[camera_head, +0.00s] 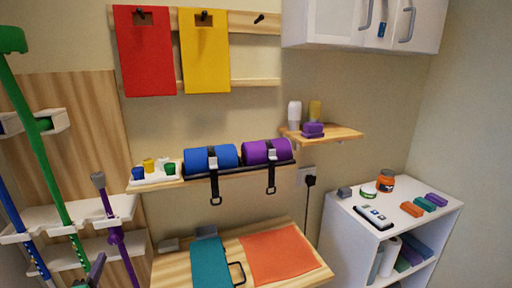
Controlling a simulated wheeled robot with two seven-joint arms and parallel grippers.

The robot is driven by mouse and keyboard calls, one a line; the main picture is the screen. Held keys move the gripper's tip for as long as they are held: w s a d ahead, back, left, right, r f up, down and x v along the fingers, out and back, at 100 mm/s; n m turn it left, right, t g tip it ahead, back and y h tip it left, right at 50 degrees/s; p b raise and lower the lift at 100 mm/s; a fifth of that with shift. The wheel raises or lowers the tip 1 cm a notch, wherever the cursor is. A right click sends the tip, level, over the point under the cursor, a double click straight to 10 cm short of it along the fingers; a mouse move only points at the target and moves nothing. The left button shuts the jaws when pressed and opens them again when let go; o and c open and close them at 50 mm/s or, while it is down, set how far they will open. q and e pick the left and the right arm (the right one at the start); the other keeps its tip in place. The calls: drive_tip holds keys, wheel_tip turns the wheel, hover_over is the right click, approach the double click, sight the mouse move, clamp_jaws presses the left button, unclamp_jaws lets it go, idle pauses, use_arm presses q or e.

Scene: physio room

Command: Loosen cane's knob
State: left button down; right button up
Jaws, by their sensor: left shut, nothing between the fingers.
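Three canes stand in a white rack (52,216) at the left: a green cane (42,165) with a green handle at the top left, a blue cane (18,215) beside it, and a purple cane (107,206) with a grey top, leaning. My left gripper (98,262) shows only in part at the bottom left, dark grey, shut and empty, between the green and purple canes in the picture. I cannot tell whether it touches a cane. My right gripper is not in view.
A wooden table (172,266) with a teal mat (210,262) and an orange mat (278,258) stands at the bottom middle. Above it, a shelf holds blue (222,155) and purple (254,153) rolls. A white cabinet (340,217) with small items stands at the right.

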sight(113, 240)
use_arm(q)
drive_tip(key=w+a+f+m+b, duration=0.1)
drive_tip(key=w+m+b, duration=0.2)
drive_tip(key=m, duration=0.6)
drive_tip(key=w+a+f+m+h+b, duration=0.1)
drive_tip(key=w+f+m+b, duration=0.1)
drive_tip(key=m, duration=0.8)
drive_tip(key=shift+w+a+f+b, duration=0.3)
drive_tip(key=shift+w+b, duration=0.25)
drive_tip(key=shift+b, duration=0.15)
drive_tip(key=shift+d+r+p, duration=0.15)
drive_tip(key=shift+r+p, duration=0.4)
drive_tip(key=shift+p, duration=0.1)
drive_tip(key=shift+w+d, duration=0.1)
drive_tip(key=shift+w+d+p, duration=0.25)
drive_tip(key=shift+d+p, duration=0.5)
drive_tip(key=shift+p, duration=0.2)
